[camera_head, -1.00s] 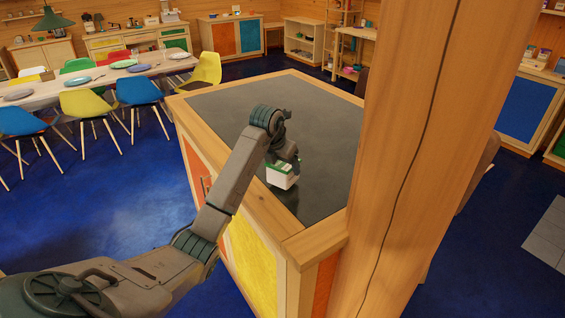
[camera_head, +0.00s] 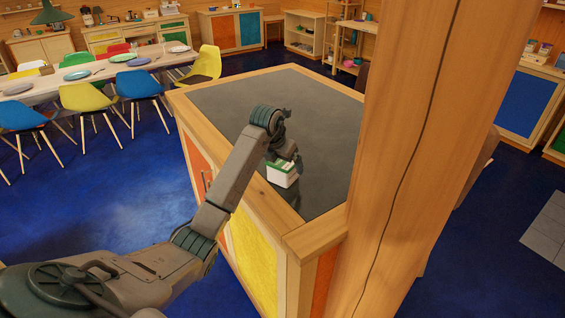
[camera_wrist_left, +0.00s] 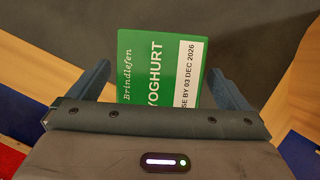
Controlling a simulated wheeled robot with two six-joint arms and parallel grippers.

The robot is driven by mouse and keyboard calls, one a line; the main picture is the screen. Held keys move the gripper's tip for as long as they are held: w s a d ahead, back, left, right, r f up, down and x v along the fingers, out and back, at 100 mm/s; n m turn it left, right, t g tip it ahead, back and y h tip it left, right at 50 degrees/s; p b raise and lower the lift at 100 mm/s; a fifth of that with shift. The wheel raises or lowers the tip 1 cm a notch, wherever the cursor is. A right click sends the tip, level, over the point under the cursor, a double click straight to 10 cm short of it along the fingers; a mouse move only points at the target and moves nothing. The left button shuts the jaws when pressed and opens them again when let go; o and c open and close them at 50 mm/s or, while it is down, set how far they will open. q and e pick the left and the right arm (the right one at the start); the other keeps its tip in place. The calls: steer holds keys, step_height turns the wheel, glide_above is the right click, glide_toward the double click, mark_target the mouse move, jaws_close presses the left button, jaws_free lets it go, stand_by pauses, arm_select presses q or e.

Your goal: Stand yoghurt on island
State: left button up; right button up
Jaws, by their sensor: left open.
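The yoghurt (camera_head: 283,174) is a white tub with a green top, on the dark top of the island (camera_head: 320,110), near its front left edge. In the left wrist view the green yoghurt lid (camera_wrist_left: 158,68) lies between the two fingers, with a visible gap on each side. My left gripper (camera_head: 284,160) is right above and around the tub, open; it also shows in the left wrist view (camera_wrist_left: 160,85). The tub looks upright. The gripper partly hides its top in the head view. My right gripper is not in view.
A thick wooden post (camera_head: 405,150) stands at the island's right side and hides part of it. The rest of the island top is bare. A dining table (camera_head: 100,75) with plates and coloured chairs is at the far left.

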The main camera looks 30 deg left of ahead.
arm_select(q)
steer(key=b+v, duration=0.3)
steer(key=v, duration=0.5)
steer(key=shift+s+r+b, duration=0.2)
steer(key=shift+r+b, duration=0.1)
steer(key=shift+r, duration=0.05)
steer(key=p+v, duration=0.3)
steer(key=p, duration=0.1)
